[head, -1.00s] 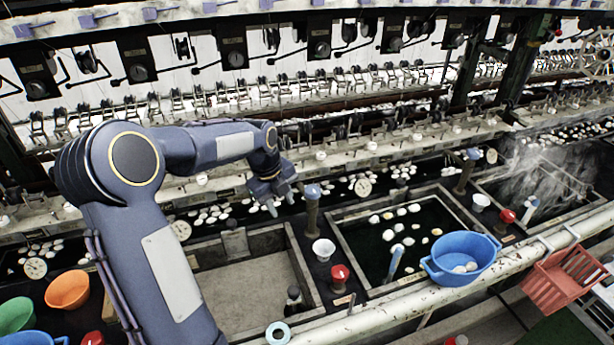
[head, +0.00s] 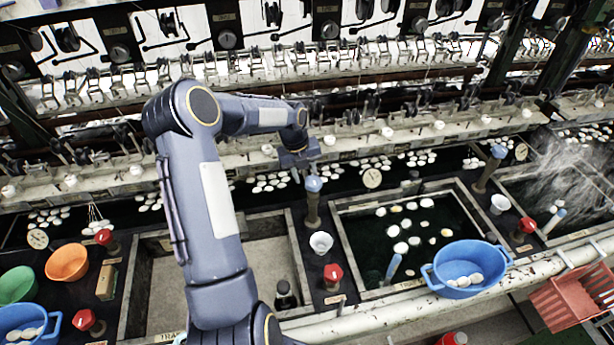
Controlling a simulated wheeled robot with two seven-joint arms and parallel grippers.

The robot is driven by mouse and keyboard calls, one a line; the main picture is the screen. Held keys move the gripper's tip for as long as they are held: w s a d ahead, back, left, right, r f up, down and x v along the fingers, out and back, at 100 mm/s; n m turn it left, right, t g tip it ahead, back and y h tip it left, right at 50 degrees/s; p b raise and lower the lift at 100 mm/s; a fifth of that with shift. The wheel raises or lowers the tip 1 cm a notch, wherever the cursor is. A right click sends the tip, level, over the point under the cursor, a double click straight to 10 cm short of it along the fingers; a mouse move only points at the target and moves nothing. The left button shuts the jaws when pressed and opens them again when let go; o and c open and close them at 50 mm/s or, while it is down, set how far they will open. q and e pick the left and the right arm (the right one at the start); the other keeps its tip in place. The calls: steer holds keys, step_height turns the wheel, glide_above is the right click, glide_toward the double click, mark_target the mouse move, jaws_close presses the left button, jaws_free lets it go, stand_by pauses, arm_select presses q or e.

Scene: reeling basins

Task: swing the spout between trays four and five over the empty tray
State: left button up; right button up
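The spout post (head: 312,212) with a blue top (head: 313,184) stands upright on the divider between the empty tray (head: 130,290) and the water-filled tray (head: 344,250). The empty tray has a bare grey floor, partly hidden by my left arm. The direction of the spout's outlet is hard to make out. My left gripper (head: 299,160) is just behind and above the blue top in the picture; I cannot tell if they touch. Its fingers are too unclear to tell open from shut. My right gripper is not in view.
A white cup (head: 321,242) and red knob (head: 333,273) stand in front of the post. A blue basin (head: 466,268) sits at the water tray's front right. Steam rises at far right.

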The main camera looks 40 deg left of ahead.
arm_select(q)
steer(key=shift+w+d+f, duration=0.1)
steer(key=shift+w+f, duration=0.1)
steer(key=shift+f, duration=0.8)
jaws_close()
